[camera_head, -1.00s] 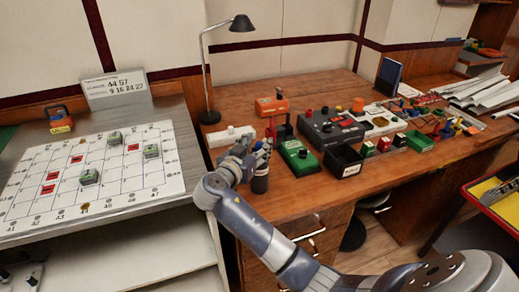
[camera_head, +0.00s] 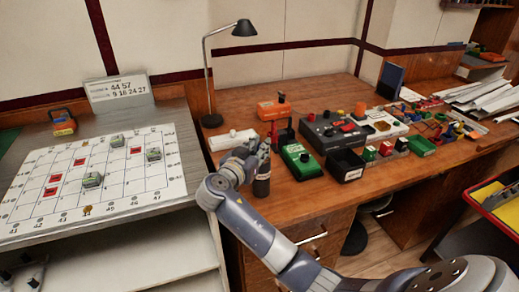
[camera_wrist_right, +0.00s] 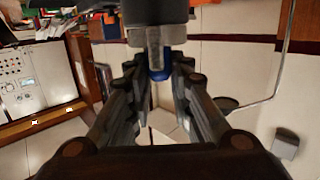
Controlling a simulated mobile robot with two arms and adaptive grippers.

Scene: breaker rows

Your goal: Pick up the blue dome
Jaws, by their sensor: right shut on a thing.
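The blue dome (camera_wrist_right: 158,75) shows in the right wrist view as a small blue tip between my finger ends, next to a grey neck and a dark block. My right gripper (camera_wrist_right: 160,80) is shut on it, with a finger on each side. In the head view my right gripper (camera_head: 256,153) is over the near left edge of the wooden desk (camera_head: 300,205), and the dome cannot be made out there. Whether the dome is clear of the desk cannot be told. My left gripper is not in view.
A green box (camera_head: 300,161) and an open black bin (camera_head: 345,165) stand right of my gripper. A white bar (camera_head: 232,139) and a desk lamp (camera_head: 207,90) are behind it. A gridded board (camera_head: 120,205) with small blocks lies at left.

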